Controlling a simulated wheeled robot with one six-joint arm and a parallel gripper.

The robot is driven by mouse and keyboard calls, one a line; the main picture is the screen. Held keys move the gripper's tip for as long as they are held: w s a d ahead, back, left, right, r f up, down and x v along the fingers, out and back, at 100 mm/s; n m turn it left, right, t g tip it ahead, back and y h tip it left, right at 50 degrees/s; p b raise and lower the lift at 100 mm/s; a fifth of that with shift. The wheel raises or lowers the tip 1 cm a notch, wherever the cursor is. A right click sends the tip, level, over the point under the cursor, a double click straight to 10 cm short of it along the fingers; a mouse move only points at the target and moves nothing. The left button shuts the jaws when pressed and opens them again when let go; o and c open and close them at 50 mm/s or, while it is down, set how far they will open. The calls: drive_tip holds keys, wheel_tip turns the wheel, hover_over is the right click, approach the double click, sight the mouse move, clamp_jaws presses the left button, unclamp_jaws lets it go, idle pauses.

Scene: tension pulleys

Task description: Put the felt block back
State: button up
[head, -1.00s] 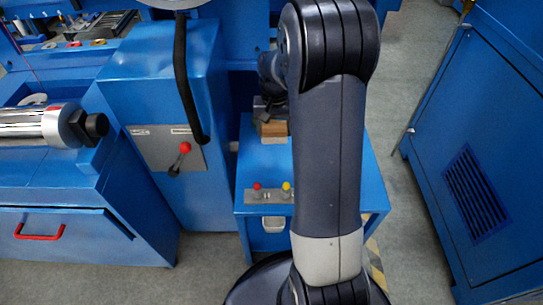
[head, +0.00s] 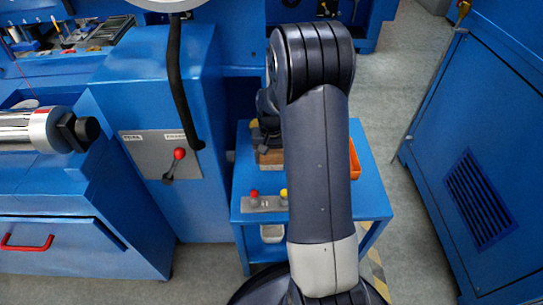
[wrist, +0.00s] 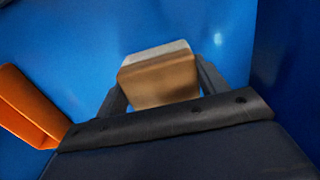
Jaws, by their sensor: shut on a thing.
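The felt block (wrist: 158,80) shows in the wrist view as a tan-brown block with a pale grey top layer. My gripper (wrist: 160,88) is shut on it, with one dark finger on each side. In the head view the block (head: 270,157) shows brown over the blue table (head: 365,195), partly hidden by my arm. I cannot tell whether the block touches the table top.
An orange bin (wrist: 28,108) lies at the left in the wrist view; its edge also shows right of my arm in the head view (head: 354,160). A black hose (head: 178,95) hangs at the left.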

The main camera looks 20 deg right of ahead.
sight(271, 154)
drive_tip(key=o, duration=0.9)
drive_tip(key=shift+f, duration=0.1)
drive_tip(key=shift+o, duration=0.2)
wheel_tip(271, 154, up, 12)
drive_tip(key=p, duration=0.4)
drive_tip(key=shift+r, duration=0.2)
drive_tip(key=shift+f, duration=0.1)
wheel_tip(271, 154, down, 13)
drive_tip(key=b, duration=0.4)
wheel_tip(271, 154, up, 4)
drive_tip(key=shift+f+p, duration=0.1)
drive_tip(key=shift+p, duration=0.55)
drive_tip(key=shift+r, duration=0.8)
